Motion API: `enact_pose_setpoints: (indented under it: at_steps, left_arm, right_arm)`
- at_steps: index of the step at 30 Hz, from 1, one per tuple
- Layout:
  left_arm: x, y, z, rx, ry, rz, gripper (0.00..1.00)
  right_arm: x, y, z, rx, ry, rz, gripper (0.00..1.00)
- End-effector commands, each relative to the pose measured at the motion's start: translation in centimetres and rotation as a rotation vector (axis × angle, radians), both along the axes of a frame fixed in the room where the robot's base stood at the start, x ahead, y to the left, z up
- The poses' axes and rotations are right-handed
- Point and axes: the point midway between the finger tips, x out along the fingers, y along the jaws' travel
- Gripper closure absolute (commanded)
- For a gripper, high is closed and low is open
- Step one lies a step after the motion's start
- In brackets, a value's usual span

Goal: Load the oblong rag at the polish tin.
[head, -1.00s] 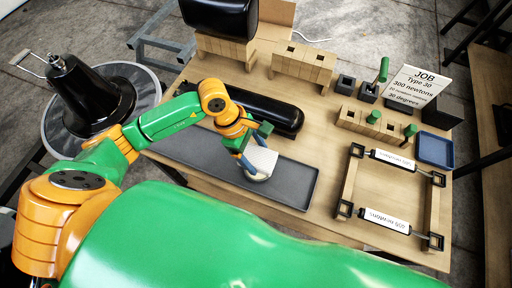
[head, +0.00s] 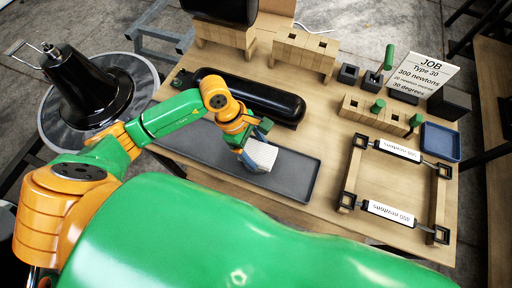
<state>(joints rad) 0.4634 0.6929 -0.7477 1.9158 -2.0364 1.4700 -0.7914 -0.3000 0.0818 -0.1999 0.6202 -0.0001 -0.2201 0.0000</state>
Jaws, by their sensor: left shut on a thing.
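A white, ribbed, oblong rag (head: 262,155) is in my left gripper (head: 252,142), over the right half of the long dark grey tray (head: 296,175). The gripper is shut on it, and the fingers cover its upper left side. I cannot tell whether the rag touches the tray. I cannot make out for certain which thing is the polish tin; a shallow blue square dish (head: 440,142) sits at the right edge of the table. My right gripper is not in view.
A black cylinder (head: 250,97) lies behind the tray. A wooden frame with two labelled springs (head: 398,149) stands at the right. Wooden blocks with holes (head: 304,47), green-handled pegs (head: 388,60) and a JOB card (head: 421,73) stand at the back. A black cone (head: 85,90) stands at the left.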

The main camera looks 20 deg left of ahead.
Motion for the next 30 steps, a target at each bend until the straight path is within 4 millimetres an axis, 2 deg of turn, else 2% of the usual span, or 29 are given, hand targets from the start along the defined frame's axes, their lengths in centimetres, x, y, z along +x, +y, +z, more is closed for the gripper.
enact_pose_setpoints:
  at_steps: [30]
  left_arm:
    - [0.00,0.00,-0.86,0.000,0.000,0.000,0.64]
  right_arm:
    - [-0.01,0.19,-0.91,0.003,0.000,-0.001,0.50]
